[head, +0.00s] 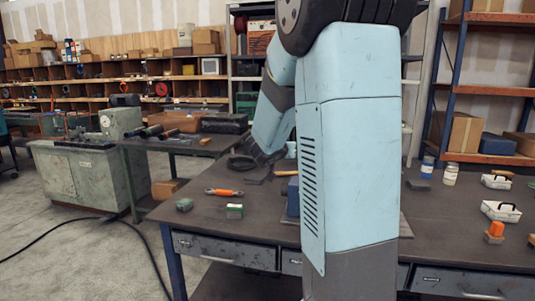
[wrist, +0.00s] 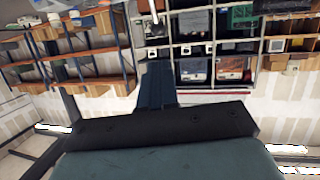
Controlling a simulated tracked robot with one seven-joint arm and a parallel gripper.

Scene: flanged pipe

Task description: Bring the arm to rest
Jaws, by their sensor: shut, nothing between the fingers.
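My light blue arm (head: 350,150) stands tall through the middle of the head view, with a dark joint at the top edge. A second light blue link slants down behind it towards the bench. My gripper (wrist: 156,66) shows in the wrist view as dark blue-grey fingers, shut and empty, rising from a black and teal body. The wrist picture is upside down and faces shelving, with nothing touching the fingers. I cannot make out the gripper clearly in the head view.
The workbench (head: 250,222) holds an orange-handled tool (head: 224,192), a small green box (head: 234,211) and a blue object (head: 292,197) half hidden by my arm. White trays (head: 501,211) and jars (head: 450,174) stand right. Shelving (wrist: 205,50) fills the background.

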